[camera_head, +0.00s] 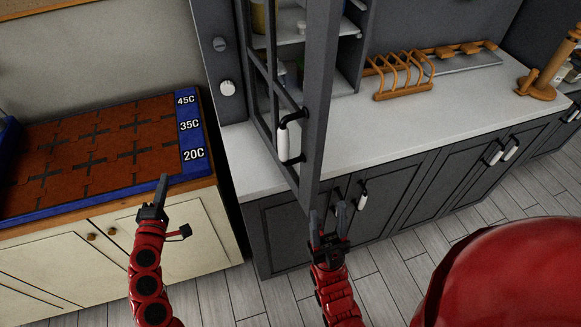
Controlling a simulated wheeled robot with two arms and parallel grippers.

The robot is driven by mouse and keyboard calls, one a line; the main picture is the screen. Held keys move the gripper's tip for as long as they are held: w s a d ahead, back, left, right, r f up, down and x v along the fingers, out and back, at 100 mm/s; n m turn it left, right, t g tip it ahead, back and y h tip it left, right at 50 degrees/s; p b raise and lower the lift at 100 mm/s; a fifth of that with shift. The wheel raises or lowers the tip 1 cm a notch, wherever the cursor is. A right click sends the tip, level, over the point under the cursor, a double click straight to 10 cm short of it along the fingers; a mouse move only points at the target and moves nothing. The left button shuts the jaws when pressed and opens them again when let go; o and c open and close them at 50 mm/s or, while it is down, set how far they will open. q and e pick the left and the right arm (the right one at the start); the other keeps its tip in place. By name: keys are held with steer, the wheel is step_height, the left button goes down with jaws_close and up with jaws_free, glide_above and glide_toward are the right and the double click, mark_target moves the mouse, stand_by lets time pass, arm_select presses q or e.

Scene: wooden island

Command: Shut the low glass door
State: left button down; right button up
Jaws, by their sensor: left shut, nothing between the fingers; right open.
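The glass door (318,105) has a dark grey frame with thin bars and stands open, swung out over the white counter toward me. Its handle (283,142) is a white grip with black ends. Shelves show behind the door. My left gripper (162,190) is shut and empty, in front of the blue-edged board and left of the door. My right gripper (328,222) is open and empty, just below the door's lower corner in the picture. I cannot tell whether it touches the door.
The white counter (400,130) holds a wooden rack (403,75) and a wooden stand (540,85). Grey lower cabinets (410,180) run beneath. On the left, a blue-edged board with brown tiles (80,150) lies on a cream cabinet (60,265).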

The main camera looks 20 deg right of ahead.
arm_select(q)
steer(key=s+d+r+m+g+h+p, duration=0.1)
steer(key=s+d+r+m+g+h, duration=0.1)
steer(key=d+r+h, duration=0.4)
steer(key=m+g+h+p, duration=0.3)
steer(key=m+g+h, duration=0.5)
steer(key=m+g, duration=0.45)
glide_toward(311, 170)
steer(key=shift+n, duration=0.55)
steer(key=d+p, duration=0.1)
steer(key=d, duration=0.1)
steer(key=d+p, duration=0.2)
steer(key=w+d+p, duration=0.1)
steer(key=d, duration=0.1)
steer(key=shift+d+r+p, duration=0.15)
steer(key=shift+d+p, duration=0.05)
steer(key=shift+p, duration=0.15)
steer(key=shift+d, duration=0.2)
